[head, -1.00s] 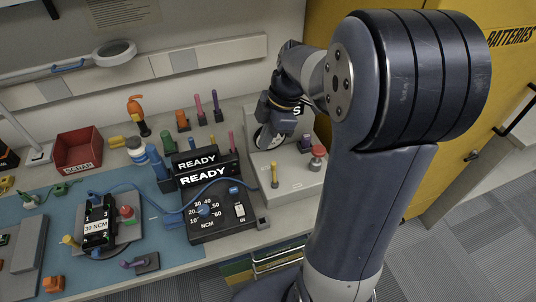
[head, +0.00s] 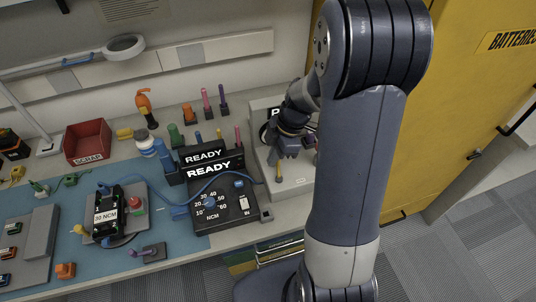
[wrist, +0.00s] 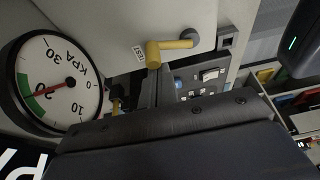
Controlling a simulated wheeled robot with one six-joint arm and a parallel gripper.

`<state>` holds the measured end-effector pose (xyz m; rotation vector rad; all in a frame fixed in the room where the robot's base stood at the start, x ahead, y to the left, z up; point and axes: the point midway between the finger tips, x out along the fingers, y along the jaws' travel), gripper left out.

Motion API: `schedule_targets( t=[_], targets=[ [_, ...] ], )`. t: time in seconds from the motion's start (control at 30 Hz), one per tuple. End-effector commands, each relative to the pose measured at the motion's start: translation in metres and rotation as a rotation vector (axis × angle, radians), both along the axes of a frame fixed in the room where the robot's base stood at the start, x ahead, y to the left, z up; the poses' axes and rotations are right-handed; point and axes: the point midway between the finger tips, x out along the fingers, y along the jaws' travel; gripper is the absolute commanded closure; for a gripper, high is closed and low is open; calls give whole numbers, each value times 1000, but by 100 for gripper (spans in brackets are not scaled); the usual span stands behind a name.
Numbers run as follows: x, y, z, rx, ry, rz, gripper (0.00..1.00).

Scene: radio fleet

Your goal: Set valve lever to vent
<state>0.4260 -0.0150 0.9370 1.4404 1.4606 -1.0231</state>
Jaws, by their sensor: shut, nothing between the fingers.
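The valve lever (wrist: 172,46) is yellow with a grey ball end. In the wrist view it points right from its hub, and a TEST label (wrist: 139,52) sits by the hub. My gripper (head: 290,146) is shut and empty, just above and behind the lever in the head view. I cannot tell whether it touches. The vent mark is not readable.
A round KPA gauge (wrist: 57,85) has its red needle near 20. Left of the box is a black NCM unit (head: 222,208) with a READY display. A red SCRAP bin (head: 88,143) is farther left. The yellow batteries cabinet (head: 450,110) stands to the right.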

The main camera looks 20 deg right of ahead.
Motion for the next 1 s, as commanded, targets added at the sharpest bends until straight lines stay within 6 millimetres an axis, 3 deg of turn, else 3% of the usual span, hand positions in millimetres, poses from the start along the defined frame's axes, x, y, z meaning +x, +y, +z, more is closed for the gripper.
schedule_targets(
  t=[1.0],
  targets=[
    [1, -7, -2, 0, -3, -158, 100]
  ],
)
